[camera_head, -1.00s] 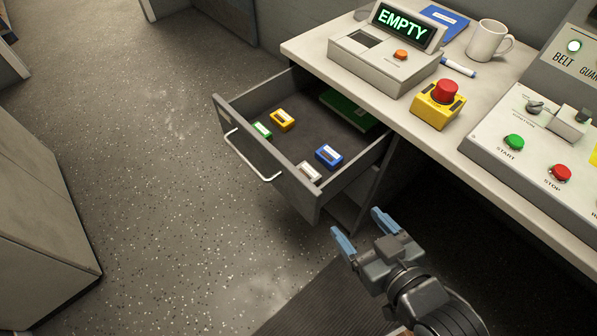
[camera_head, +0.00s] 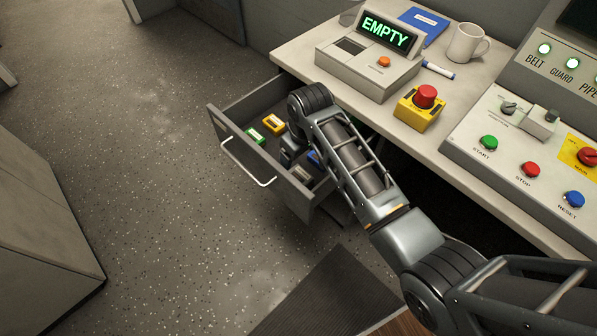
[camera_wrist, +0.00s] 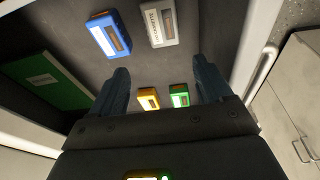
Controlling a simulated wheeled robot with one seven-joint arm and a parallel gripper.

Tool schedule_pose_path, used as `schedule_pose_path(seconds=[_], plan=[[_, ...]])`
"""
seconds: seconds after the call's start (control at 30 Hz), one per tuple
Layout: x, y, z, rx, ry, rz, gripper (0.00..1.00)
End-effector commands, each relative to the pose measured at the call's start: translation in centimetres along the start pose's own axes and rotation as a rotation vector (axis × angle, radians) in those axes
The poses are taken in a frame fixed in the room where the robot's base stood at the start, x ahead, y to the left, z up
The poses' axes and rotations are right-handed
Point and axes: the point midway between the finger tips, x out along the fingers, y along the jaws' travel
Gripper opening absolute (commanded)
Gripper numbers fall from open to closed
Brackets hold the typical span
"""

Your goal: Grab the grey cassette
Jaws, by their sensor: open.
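The grey cassette (camera_wrist: 161,23) lies in the open drawer, near the top of the wrist view, beside the blue cassette (camera_wrist: 108,35). My gripper (camera_wrist: 160,70) is open and empty over the drawer. In the wrist view its blue fingers sit below the grey cassette, apart from it. The yellow cassette (camera_wrist: 148,98) and green cassette (camera_wrist: 179,96) show between the fingers and the gripper body. In the head view my wrist hides most of the gripper.
The drawer (camera_head: 232,147) has raised walls and a front handle (camera_head: 247,165). A green item (camera_wrist: 45,79) lies at its inner end. The desk above holds a reader showing EMPTY (camera_head: 367,62), an emergency-stop box (camera_head: 418,109), a mug (camera_head: 466,42) and a control panel (camera_head: 505,155).

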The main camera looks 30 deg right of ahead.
Motion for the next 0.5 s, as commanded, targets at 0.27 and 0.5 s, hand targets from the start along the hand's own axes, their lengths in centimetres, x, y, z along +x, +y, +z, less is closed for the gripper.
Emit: schedule_pose_path(seconds=[0.27, 0.5], plan=[[0.2, -0.1, 1.9, -0.027, -0.205, -0.053, 0.79], [2.5, -0.3, 2.5, -0.028, -0.215, -0.056, 0.79]])
